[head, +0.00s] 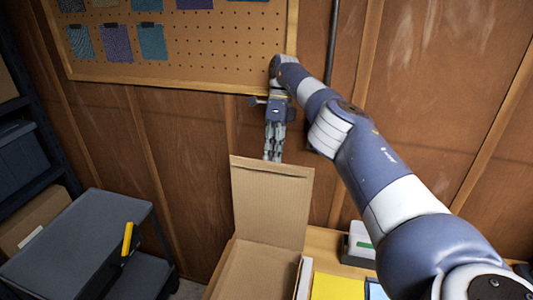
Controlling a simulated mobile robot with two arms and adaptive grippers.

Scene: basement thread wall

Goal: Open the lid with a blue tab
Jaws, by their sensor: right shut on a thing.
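A cardboard box (253,275) stands at the bottom middle of the head view, and its inside shows. Its lid (270,200) stands up at the back, close to upright, with its plain inner face toward me. I see no blue tab from this side. My right gripper (272,156) reaches down from above and is shut on the lid's top edge. The lid hides the ends of its fingers. My left gripper is not in view.
Beside the box on the wooden table (322,240) are a yellow panel (338,288) and a white item with a green mark (361,243). A pegboard (230,45) hangs on the wall behind. A grey cart (80,245) with a yellow-handled item (127,239) stands left.

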